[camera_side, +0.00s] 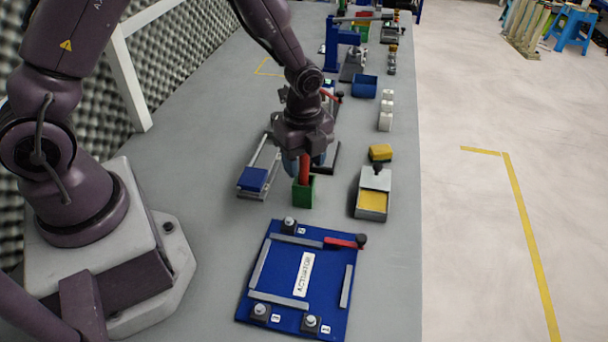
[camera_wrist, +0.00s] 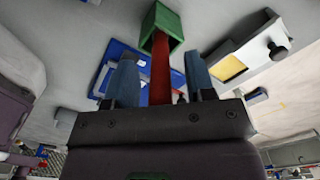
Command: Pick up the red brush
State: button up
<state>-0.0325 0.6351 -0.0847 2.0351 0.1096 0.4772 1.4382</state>
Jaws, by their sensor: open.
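The red brush (camera_side: 305,170) stands upright in a small green holder (camera_side: 303,195) on the grey table, with its lower end hidden inside. My gripper (camera_side: 304,163) is above the holder, pointing down, with its blue-grey fingers on either side of the brush handle. In the wrist view the red brush (camera_wrist: 160,72) runs from the green holder (camera_wrist: 163,25) towards the palm, between the fingers of my gripper (camera_wrist: 160,60). A gap shows on each side of the handle there. The gripper is open, and the palm hides the near end of the brush.
A blue board (camera_side: 285,272) with a red lever (camera_side: 342,242) lies in front of the holder. A grey tray with a yellow pad (camera_side: 372,200) stands to the right, a blue block on a metal fixture (camera_side: 252,179) to the left. A yellow block (camera_side: 380,152) and white blocks (camera_side: 386,120) sit farther back.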

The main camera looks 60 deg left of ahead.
grip_shut()
notch_tip(320, 180, up, 10)
dwell(0.7)
